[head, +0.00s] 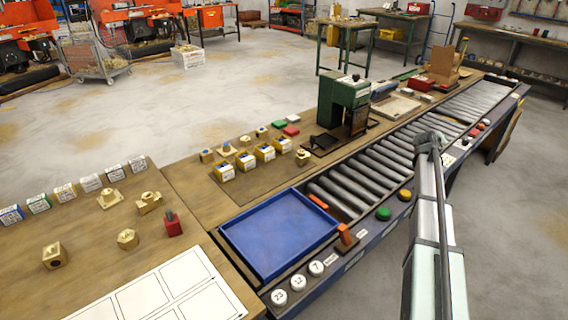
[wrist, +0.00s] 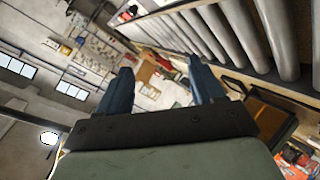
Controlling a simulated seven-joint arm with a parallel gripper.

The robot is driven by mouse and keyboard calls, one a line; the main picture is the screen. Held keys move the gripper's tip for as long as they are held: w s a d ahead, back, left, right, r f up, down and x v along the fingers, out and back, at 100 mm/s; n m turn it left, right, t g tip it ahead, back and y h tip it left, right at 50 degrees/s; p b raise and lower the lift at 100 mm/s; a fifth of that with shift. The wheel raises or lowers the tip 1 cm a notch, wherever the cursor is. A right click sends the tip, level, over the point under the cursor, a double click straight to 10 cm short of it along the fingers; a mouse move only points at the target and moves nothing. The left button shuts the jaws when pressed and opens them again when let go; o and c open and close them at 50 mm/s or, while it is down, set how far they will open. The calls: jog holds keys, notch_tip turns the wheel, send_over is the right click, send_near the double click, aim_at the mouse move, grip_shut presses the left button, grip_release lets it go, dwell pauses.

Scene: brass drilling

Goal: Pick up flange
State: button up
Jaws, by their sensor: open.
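Several brass parts lie on the wooden bench in the head view. One looks like a flange, a square plate with a round boss (head: 110,198), at the left. A similar plated part (head: 227,149) sits farther back by the small boxes. I cannot tell for sure which one is the task's flange. My gripper (wrist: 162,85) shows in the wrist view with two blue fingers apart and nothing between them. It faces the room and the rollers, away from the brass parts. In the head view my arm rises at the right, over the conveyor's near side; its fingers cannot be made out there.
A blue tray (head: 280,234) sits at the near end of the roller conveyor (head: 372,168). A green press (head: 342,100) stands behind it. A brass block (head: 54,256), a hex part (head: 127,239) and a red item (head: 173,226) stand on the left bench beside white label sheets.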

jog(key=w+a+r+n+y, duration=0.1)
jog(key=w+a, duration=0.2)
jog(key=a, duration=0.5)
jog(key=w+a+r+n+y, duration=0.1)
jog(key=w+a, duration=0.2)
jog(key=a, duration=0.4)
jog(key=s+a+r+n+g+y, duration=0.15)
jog(key=a+n+g+y, duration=0.35)
jog(key=a, duration=4.1)
jog(key=n+g+y, duration=0.2)
jog(key=n+g, duration=0.4)
jog(key=n, duration=0.4)
send_near(107, 191)
jog(key=shift+t, duration=0.3)
jog(key=f, duration=0.3)
jog(key=a+f, duration=0.1)
jog(key=f, duration=0.5)
jog(key=shift+s+a+f, duration=0.15)
jog(key=shift+s+f, duration=0.05)
jog(key=shift+s, duration=0.15)
